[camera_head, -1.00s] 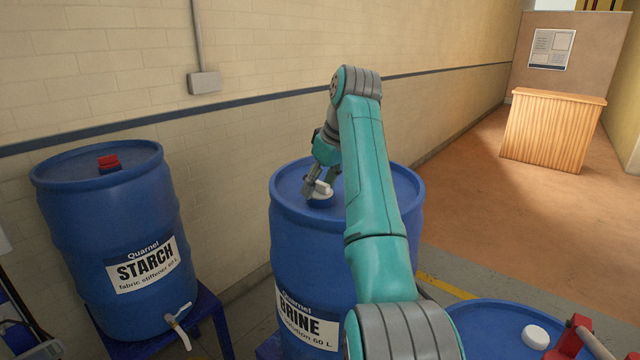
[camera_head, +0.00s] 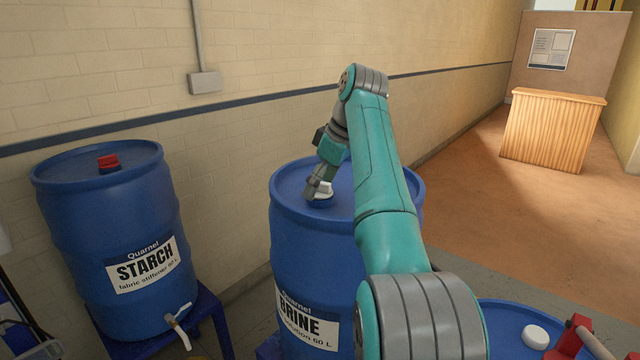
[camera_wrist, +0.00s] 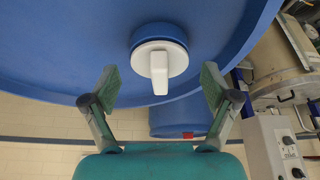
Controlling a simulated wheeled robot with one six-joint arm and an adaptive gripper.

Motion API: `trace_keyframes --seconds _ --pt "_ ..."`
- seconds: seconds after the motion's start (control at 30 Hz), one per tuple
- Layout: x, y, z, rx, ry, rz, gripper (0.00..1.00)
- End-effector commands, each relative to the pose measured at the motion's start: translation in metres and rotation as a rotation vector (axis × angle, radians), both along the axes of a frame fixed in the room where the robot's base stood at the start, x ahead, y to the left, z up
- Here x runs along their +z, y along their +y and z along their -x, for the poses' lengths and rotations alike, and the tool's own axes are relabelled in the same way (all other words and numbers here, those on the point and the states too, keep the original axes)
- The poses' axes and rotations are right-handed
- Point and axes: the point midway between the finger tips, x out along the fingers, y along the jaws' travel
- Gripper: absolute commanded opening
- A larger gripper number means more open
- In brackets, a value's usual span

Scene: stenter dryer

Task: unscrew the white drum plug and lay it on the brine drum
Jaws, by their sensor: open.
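The white drum plug (camera_wrist: 175,59), with a raised grip bar, sits in a blue collar on the brine drum's top (camera_wrist: 60,55). In the head view the plug (camera_head: 323,187) shows partly behind my gripper (camera_head: 318,191), on the blue brine drum (camera_head: 290,240). In the wrist view my gripper (camera_wrist: 159,75) is open, one finger on each side of the plug, with clear gaps and nothing held. Whether the plug's thread is loose cannot be told.
A blue starch drum (camera_head: 80,240) with a red plug (camera_head: 109,161) stands at left. Another blue drum (camera_head: 500,325) at lower right has a white cap (camera_head: 535,337). The wall runs behind the drums.

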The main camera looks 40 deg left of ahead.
Motion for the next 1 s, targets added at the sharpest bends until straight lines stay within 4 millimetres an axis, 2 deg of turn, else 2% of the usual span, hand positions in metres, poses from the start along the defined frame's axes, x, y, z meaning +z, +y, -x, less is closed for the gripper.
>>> trace_keyframes --seconds 0.37,1.0 --pt "0.002 0.0 0.0 0.0 -0.001 0.0 0.79" --pt "0.04 0.0 0.0 0.0 -0.001 -0.001 0.79"
